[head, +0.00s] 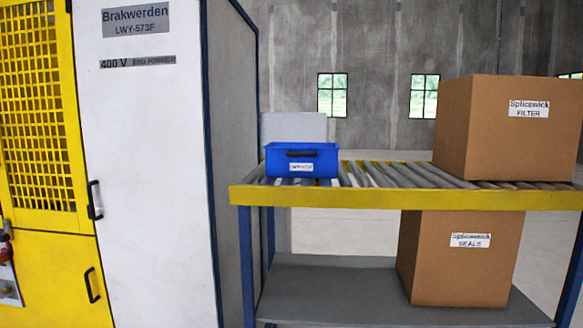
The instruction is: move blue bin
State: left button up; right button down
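The blue bin (301,159) sits upright at the left end of a roller conveyor table (400,200). It has a dark handle slot and a white label on its front face. Its inside is mostly hidden from this angle. Neither of my grippers shows in the head view.
A large cardboard box (490,140) stands on the rollers at the right. Another box (425,270) is on the grey lower shelf (330,295). A white cabinet (150,180) and a yellow mesh cage (40,130) stand left of the table. Rollers between bin and box are clear.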

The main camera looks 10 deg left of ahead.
aim_at(283, 159)
jog(key=k+j, duration=0.1)
jog(key=j, duration=0.15)
jog(key=i+l+z, duration=0.1)
jog(key=i+l, duration=0.6)
jog(key=i, duration=0.2)
